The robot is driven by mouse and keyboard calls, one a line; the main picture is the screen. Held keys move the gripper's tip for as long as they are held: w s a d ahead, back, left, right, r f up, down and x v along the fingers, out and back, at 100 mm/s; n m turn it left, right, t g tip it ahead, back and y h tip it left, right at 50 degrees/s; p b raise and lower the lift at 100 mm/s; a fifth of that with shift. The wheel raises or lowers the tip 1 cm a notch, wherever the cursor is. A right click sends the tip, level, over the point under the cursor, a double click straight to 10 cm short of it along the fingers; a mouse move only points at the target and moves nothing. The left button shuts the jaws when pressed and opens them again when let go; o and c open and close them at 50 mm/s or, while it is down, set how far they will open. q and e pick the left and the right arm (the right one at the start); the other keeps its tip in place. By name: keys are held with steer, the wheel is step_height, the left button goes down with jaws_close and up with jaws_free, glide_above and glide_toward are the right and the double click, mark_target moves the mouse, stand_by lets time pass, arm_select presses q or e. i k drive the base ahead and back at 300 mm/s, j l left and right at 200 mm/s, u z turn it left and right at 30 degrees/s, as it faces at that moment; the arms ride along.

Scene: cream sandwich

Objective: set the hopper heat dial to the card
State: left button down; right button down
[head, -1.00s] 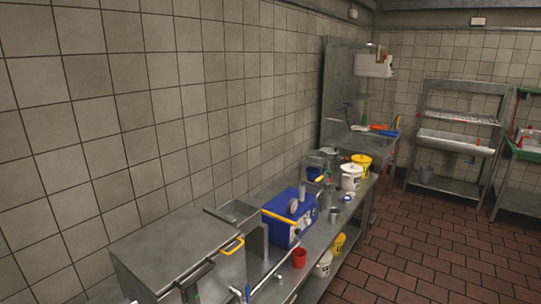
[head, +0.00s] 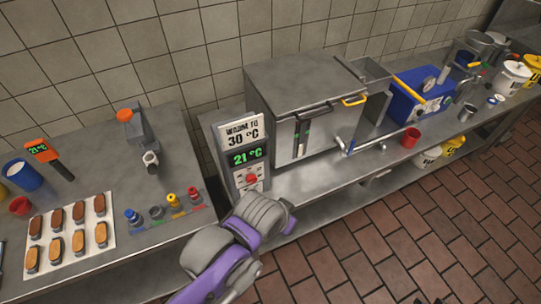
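The control box (head: 227,174) stands at the front of the hopper bench, left of a big steel cabinet. The card (head: 243,133) on its top reads "WARM TO 30 °C". The green display (head: 245,157) under it reads 21 °C. A red dial (head: 251,179) sits low on the box's front face. My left gripper (head: 267,212), grey and purple, is just in front of and below the dial. Its fingertips are not clear, so I cannot tell its opening or whether it touches the box. My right gripper is not in view.
The steel cabinet (head: 302,85) stands right of the box, with a blue machine (head: 418,100) and a red cup (head: 411,138) further right. On the left table are a tray of brown and golden bars (head: 68,237), a blue cup (head: 22,175) and small coloured knobs (head: 173,203).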

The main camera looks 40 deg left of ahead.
mark_target(251, 179)
steer(key=u, duration=1.55)
steer(key=k, duration=0.05)
